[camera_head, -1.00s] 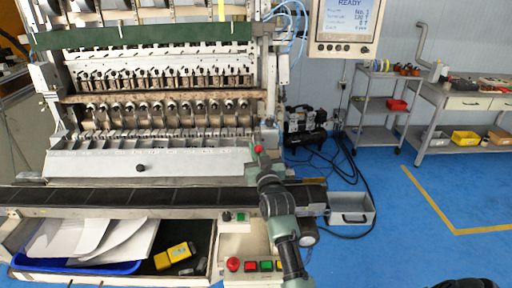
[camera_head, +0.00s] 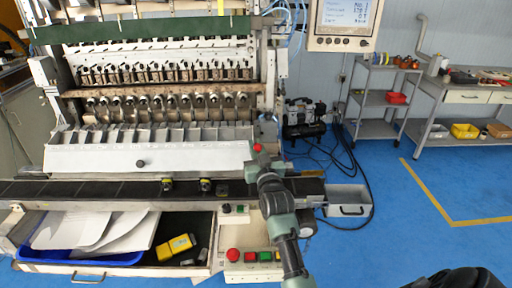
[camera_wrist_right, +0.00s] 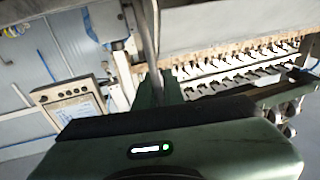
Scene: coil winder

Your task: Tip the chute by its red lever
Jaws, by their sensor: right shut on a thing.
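The chute (camera_head: 150,156) is a long pale tilted panel with a row of compartments behind it, across the machine's front. The lever's red knob (camera_head: 257,147) shows at the chute's right end. My right gripper (camera_head: 260,162) is just below the knob, shut on the lever; the gripper hides most of the lever's shaft. In the right wrist view the gripper body (camera_wrist_right: 160,95) fills the lower half, with a grey rod at its fingers. Small dark and yellow parts (camera_head: 205,185) sit on the black belt (camera_head: 100,190) below the chute. My left gripper is not in view.
A blue tray (camera_head: 85,258) with white sheets, a yellow box (camera_head: 175,247) and a control panel with a red button (camera_head: 233,255) lie in front of the belt. A grey open box (camera_head: 348,201) stands at the belt's right end. The blue floor to the right is largely clear.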

